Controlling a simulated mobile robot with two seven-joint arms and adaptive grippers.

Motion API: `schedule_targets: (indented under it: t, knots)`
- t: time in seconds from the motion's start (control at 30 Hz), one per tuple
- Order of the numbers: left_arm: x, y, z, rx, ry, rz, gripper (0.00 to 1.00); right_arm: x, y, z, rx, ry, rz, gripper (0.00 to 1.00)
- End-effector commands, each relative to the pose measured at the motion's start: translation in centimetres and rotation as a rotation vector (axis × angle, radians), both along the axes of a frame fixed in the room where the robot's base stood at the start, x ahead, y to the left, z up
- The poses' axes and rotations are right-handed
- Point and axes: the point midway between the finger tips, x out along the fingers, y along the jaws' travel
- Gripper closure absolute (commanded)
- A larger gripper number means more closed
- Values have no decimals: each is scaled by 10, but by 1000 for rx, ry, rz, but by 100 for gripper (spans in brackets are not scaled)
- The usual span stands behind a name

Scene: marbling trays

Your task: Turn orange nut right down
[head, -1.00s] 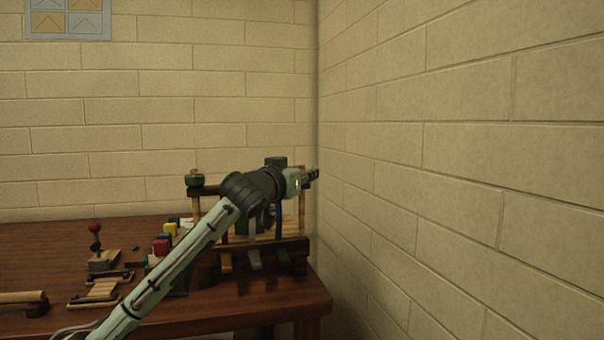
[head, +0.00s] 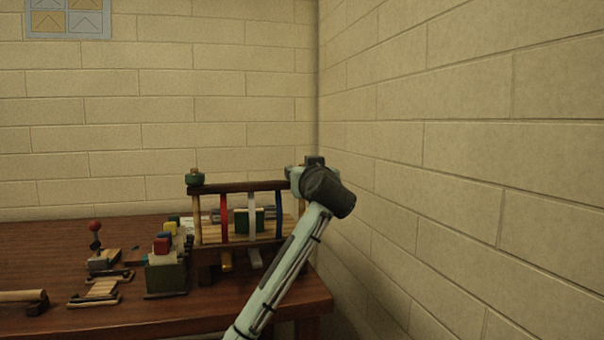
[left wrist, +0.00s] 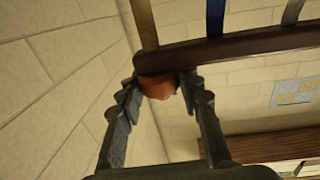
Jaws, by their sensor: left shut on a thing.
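The orange nut (left wrist: 158,87) shows in the left wrist view at the end of the frame's dark wooden bar (left wrist: 235,50). My left gripper (left wrist: 160,82) has one finger on each side of the nut and is shut on it. In the head view my left gripper (head: 292,174) is at the right end of the frame's top bar (head: 236,187), and the nut is hidden there. My right gripper is in neither view.
A green nut (head: 195,180) sits at the bar's left end. Red, white and blue strips (head: 279,213) hang from the bar. Coloured blocks (head: 163,245) and a red-knobbed lever (head: 95,227) stand left on the table (head: 225,305). A brick wall (head: 460,170) is close on the right.

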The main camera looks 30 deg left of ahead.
Motion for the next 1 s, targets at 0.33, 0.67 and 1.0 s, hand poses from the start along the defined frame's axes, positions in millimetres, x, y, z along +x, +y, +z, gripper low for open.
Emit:
schedule_targets:
  t: [0.33,0.67,1.0]
  knots:
    - [2,-3,-1,0,3,325,95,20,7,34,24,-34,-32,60]
    - [1,-1,2,5,2,621,95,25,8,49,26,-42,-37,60]
    - [1,0,3,5,1,820,95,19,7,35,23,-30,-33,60]
